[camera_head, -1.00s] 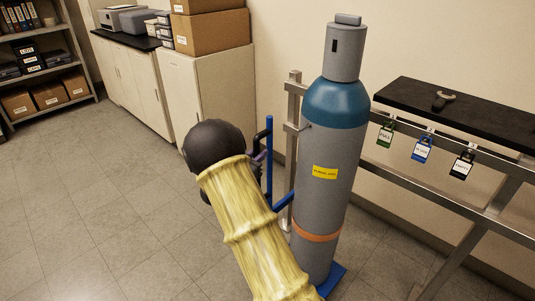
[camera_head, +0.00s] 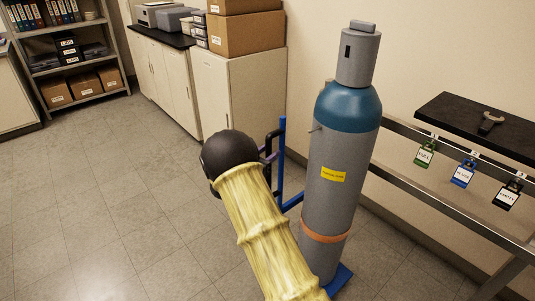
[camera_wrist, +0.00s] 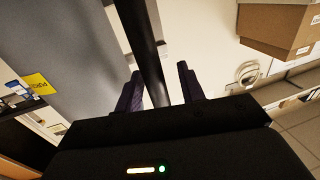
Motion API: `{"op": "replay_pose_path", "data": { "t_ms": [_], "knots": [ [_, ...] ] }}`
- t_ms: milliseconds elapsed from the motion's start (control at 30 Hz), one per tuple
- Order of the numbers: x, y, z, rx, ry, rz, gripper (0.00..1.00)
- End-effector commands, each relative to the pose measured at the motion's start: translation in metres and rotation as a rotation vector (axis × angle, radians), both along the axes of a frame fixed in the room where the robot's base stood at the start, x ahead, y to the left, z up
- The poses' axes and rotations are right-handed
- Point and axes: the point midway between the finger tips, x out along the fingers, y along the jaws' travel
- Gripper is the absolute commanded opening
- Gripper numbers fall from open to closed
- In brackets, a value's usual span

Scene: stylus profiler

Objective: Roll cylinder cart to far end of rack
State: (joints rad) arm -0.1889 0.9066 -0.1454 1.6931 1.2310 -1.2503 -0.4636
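The cylinder cart is blue, with an upright (camera_head: 282,150) and a base plate (camera_head: 341,279) in the head view. It carries a tall grey gas cylinder (camera_head: 330,205) with a teal shoulder, grey cap, yellow label and orange strap, standing near upright. My gripper (camera_head: 268,160) is at the cart's handle, left of the cylinder, partly hidden by my black wrist. The rack (camera_head: 440,195) has metal rails and stands right of and behind the cylinder.
Green, blue and black tags (camera_head: 462,174) hang from the rack below a black shelf (camera_head: 470,115) holding a wrench (camera_head: 490,122). A white cabinet (camera_head: 240,95) with cardboard boxes stands behind. Open tiled floor (camera_head: 90,210) lies to the left.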

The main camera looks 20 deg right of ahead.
Motion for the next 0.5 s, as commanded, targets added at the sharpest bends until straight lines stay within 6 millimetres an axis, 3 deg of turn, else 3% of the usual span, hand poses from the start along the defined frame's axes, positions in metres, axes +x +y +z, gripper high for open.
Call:
{"op": "replay_pose_path", "data": {
  "t_ms": [267,500],
  "knots": [
    [-0.008,0.016,0.000,0.000,0.002,0.003,0.39],
    [-0.031,0.053,0.001,-0.001,0.003,0.006,0.39]
  ]
}}
